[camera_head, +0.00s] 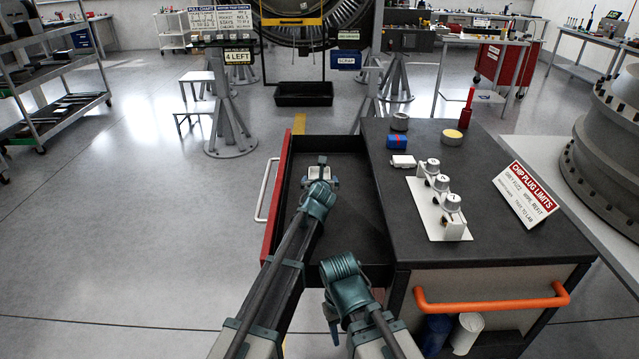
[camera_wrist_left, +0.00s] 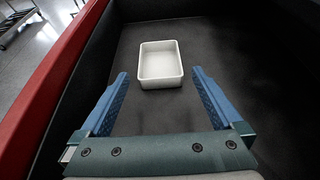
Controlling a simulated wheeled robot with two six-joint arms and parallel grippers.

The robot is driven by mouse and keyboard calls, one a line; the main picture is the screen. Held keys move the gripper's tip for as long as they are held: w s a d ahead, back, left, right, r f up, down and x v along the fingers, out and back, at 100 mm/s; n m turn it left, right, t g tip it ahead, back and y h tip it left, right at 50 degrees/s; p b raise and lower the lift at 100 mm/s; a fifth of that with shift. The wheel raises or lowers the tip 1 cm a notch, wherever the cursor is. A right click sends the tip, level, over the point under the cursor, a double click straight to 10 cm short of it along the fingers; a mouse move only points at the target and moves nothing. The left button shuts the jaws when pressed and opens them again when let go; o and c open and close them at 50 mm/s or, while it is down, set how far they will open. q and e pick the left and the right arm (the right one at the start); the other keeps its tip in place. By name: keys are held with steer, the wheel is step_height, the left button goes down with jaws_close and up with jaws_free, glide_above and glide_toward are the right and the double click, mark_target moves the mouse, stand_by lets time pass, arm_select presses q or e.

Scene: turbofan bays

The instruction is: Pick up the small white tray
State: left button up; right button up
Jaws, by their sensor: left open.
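The small white tray (camera_wrist_left: 160,66) is an empty rectangular dish on the dark floor of the open drawer. In the head view the tray (camera_head: 332,181) is partly hidden by my left gripper (camera_head: 322,163). My left gripper (camera_wrist_left: 159,76) is open, with its blue fingers spread wider than the tray. In the wrist view the tray's near part appears between the fingertips, with a gap on each side. The height of the fingers above it is hard to judge.
The drawer's red front (camera_head: 275,203) and dark walls surround the tray. The cabinet top (camera_head: 400,205) to the right carries a white plate with several knobs (camera_head: 437,214), a red-and-white sign (camera_head: 529,193) and small items.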

arm_select(q)
steer(key=b+x, duration=0.3)
steer(key=x, duration=0.7)
steer(key=shift+w, duration=0.1)
steer(key=shift+a, duration=0.1)
steer(key=shift+c, duration=0.6)
steer(key=c, duration=1)
